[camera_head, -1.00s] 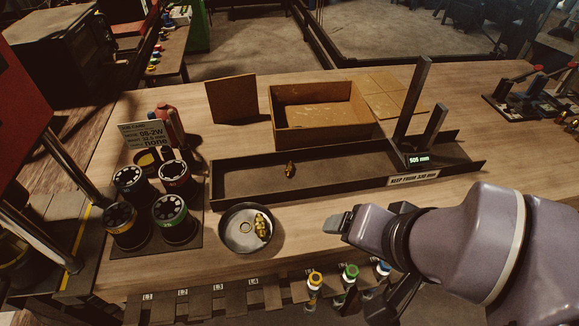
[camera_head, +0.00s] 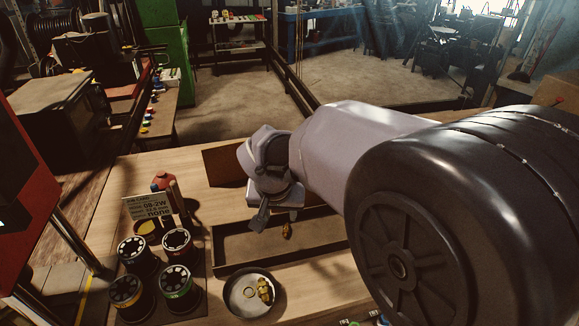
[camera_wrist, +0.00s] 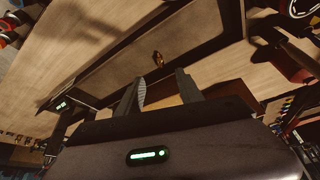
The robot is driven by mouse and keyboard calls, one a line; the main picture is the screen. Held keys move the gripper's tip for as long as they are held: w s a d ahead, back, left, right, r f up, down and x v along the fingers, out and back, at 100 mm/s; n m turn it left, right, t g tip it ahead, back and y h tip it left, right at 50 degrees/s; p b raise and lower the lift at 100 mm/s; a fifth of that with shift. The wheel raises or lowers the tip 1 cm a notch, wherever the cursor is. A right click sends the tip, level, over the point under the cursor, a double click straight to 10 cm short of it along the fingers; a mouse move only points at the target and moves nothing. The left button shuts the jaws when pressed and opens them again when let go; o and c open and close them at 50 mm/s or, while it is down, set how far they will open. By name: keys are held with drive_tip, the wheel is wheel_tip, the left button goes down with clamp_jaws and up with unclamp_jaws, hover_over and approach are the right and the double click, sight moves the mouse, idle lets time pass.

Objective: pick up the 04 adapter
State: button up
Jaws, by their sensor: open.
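A small brass fitting (camera_head: 287,230) lies in the long dark tray (camera_head: 320,232). It also shows in the wrist view (camera_wrist: 158,58), ahead of the fingertips. More brass fittings (camera_head: 265,290) lie in a round metal dish (camera_head: 238,303) in front of the tray. No size marking is legible on any of them, so I cannot tell which is the 04 adapter. My gripper (camera_head: 262,217) is above the left part of the tray, up and left of the lone fitting in the head view. Its two fingers (camera_wrist: 160,90) are apart with nothing between them.
A brown upright panel (camera_head: 225,168) is behind the tray. My arm hides the bench's right side.

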sight(285, 234)
drive_tip(key=b+x, duration=0.4)
drive_tip(key=x, duration=1.2)
drive_tip(key=shift+d+f+b, duration=0.15)
drive_tip(key=shift+f+b, duration=0.1)
drive_tip(key=shift+b, duration=0.05)
drive_tip(key=shift+s+r, duration=0.1)
drive_tip(key=shift+r, duration=0.05)
clamp_jaws()
